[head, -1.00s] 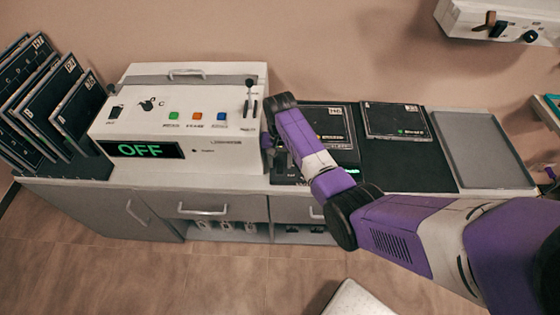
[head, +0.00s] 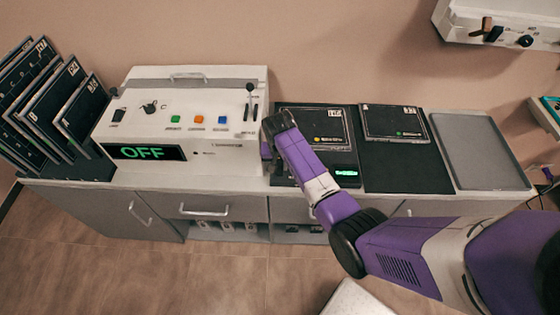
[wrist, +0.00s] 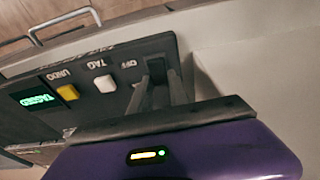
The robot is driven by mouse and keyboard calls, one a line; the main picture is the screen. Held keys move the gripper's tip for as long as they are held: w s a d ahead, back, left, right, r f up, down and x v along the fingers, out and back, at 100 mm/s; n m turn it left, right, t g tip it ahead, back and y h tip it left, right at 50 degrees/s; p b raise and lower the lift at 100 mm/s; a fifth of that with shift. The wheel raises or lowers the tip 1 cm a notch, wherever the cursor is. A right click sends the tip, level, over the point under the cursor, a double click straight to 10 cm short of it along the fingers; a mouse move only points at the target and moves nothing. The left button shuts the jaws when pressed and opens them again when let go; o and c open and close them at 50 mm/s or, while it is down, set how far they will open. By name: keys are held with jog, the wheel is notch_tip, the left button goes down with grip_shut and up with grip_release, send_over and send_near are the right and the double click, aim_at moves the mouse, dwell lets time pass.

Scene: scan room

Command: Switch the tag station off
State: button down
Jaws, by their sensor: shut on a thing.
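The tag station (head: 315,170) is a dark unit on the counter, right of the white console. In the wrist view its dark panel (wrist: 110,68) carries a lit green display (wrist: 38,100), a yellow button (wrist: 68,92) by UNDO, a white button (wrist: 105,84) by TAG, and a dark switch (wrist: 156,70) by OFF. My gripper (wrist: 159,88) has its fingers on either side of this switch and is shut on it. In the head view my wrist hides the station's left front, and the fingertips are hidden.
The white console (head: 185,120) stands directly left of my wrist, its display (head: 143,152) reading OFF. Dark plates stand in a rack (head: 62,110) at far left. A dark mat (head: 400,170) and a grey tray (head: 480,150) lie right. A white wall unit (head: 500,22) hangs upper right.

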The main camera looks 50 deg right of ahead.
jog(key=shift+s+a+t+h, duration=0.25)
jog(key=shift+t+h, duration=0.15)
jog(key=shift+h, duration=0.1)
jog(key=shift+t+h, duration=0.3)
jog(key=shift+h, duration=0.1)
jog(key=c, duration=1.2)
grip_release()
jog(key=shift+c, duration=0.2)
jog(key=shift+r, duration=0.1)
jog(key=v, duration=0.7)
jog(key=shift+r, duration=0.3)
jog(key=shift+a, duration=0.15)
